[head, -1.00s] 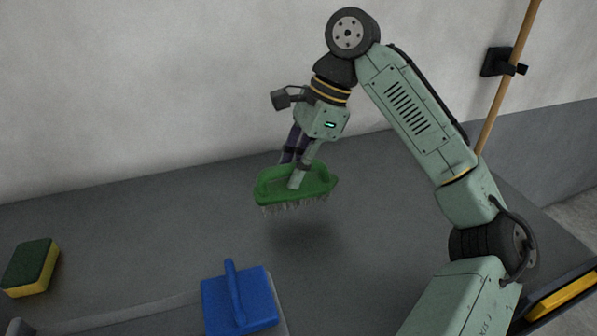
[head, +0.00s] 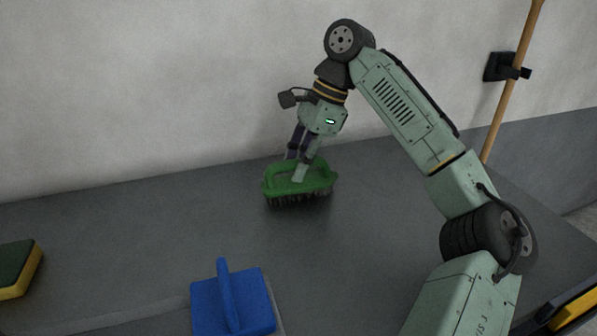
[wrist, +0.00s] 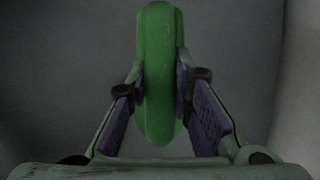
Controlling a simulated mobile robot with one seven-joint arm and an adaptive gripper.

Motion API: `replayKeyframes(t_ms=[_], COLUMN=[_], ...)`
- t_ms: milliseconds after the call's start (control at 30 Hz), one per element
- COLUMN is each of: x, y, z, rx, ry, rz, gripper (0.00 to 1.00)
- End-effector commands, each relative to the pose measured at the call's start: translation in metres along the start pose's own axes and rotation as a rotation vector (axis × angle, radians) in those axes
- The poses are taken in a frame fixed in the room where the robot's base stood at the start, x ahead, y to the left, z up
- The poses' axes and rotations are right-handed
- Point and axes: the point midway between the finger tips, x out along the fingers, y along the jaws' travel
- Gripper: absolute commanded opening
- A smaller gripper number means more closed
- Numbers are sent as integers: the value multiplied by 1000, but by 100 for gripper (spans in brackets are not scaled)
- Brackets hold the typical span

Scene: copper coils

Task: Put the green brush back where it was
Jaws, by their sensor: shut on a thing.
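The green brush (head: 318,183) has a looped handle and dark bristles pointing down. In the head view it is at the middle of the grey table top (head: 150,235), toward the wall. Its bristles are at or very close to the surface; I cannot tell if they touch. My gripper (head: 299,172) comes down from above and is shut on the brush's handle. In the wrist view the green handle (wrist: 158,70) lies between the two fingers of my gripper (wrist: 160,95). The bristles are hidden there.
A blue block-shaped tool with a raised handle (head: 255,300) lies at the front. A yellow and green sponge (head: 18,268) is at the left edge. A wooden pole (head: 507,95) stands in a black wall holder at the right. The table around the brush is clear.

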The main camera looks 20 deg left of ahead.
Motion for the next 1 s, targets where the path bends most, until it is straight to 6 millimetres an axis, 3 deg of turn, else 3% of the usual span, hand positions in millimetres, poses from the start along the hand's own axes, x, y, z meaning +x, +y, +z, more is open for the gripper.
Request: replayKeyframes(t_ms=[267,300,567,867,1000], x=[1,1,1,1,-9], y=[0,0,0,0,0], z=[0,-1,-1,-1,1], rx=[0,0,1,0,1], ry=[-2,-1,-1,0,2], rz=[1,1,0,0,-2], gripper=[0,22,39,40,40])
